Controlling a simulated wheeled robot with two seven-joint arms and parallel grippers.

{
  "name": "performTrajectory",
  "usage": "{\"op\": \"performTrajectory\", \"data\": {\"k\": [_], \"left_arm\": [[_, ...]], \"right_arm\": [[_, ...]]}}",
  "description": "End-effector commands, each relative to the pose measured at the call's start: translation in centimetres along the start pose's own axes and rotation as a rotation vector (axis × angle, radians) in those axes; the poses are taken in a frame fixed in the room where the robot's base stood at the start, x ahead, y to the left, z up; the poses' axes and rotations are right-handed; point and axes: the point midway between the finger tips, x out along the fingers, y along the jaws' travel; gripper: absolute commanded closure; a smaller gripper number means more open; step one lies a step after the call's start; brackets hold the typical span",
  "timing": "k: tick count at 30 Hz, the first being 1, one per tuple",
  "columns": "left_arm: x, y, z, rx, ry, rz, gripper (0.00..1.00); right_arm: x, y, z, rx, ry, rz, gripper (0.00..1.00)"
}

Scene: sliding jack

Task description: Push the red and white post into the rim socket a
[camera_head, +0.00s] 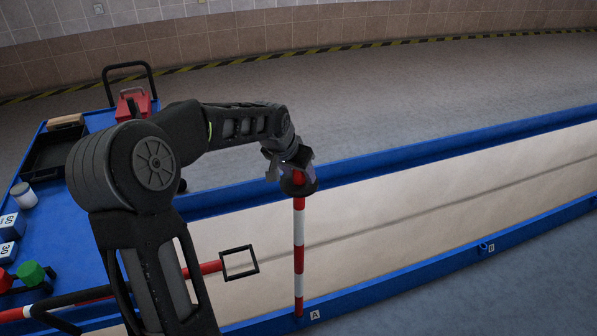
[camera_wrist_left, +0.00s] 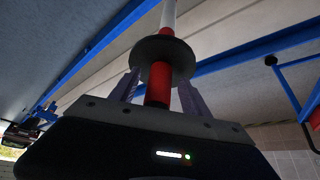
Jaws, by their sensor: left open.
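The red and white post (camera_head: 298,228) stands about upright, its lower end at the near blue rim beside the label A (camera_head: 314,314). Rim socket a is hidden at the post's foot, and I cannot tell how deep the post sits. A dark round collar (camera_head: 299,187) is near the post's top. My left gripper (camera_head: 289,168) is at the top end, above the collar. In the left wrist view the open fingers (camera_wrist_left: 158,88) stand either side of the post's red end (camera_wrist_left: 158,82), close to the collar (camera_wrist_left: 163,58). My right gripper is not in view.
A second socket (camera_head: 483,248) with label B is farther right on the near rim. A red bar with a black square frame (camera_head: 240,262) lies left of the post. A blue table (camera_head: 60,230) at the left holds a black tray, marked blocks and a white jar.

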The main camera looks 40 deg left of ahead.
Motion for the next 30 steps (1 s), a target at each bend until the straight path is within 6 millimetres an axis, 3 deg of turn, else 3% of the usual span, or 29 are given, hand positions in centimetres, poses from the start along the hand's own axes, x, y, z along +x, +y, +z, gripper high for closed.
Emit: {"op": "performTrajectory", "data": {"k": [15, 30], "left_arm": [[-7.2, 0.0, -0.1, 0.001, 0.005, -0.002, 0.45], [-7.5, 0.0, -0.1, 0.001, 0.004, -0.001, 0.45]], "right_arm": [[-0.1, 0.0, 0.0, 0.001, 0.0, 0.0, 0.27], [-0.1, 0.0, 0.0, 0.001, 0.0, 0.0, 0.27]]}}
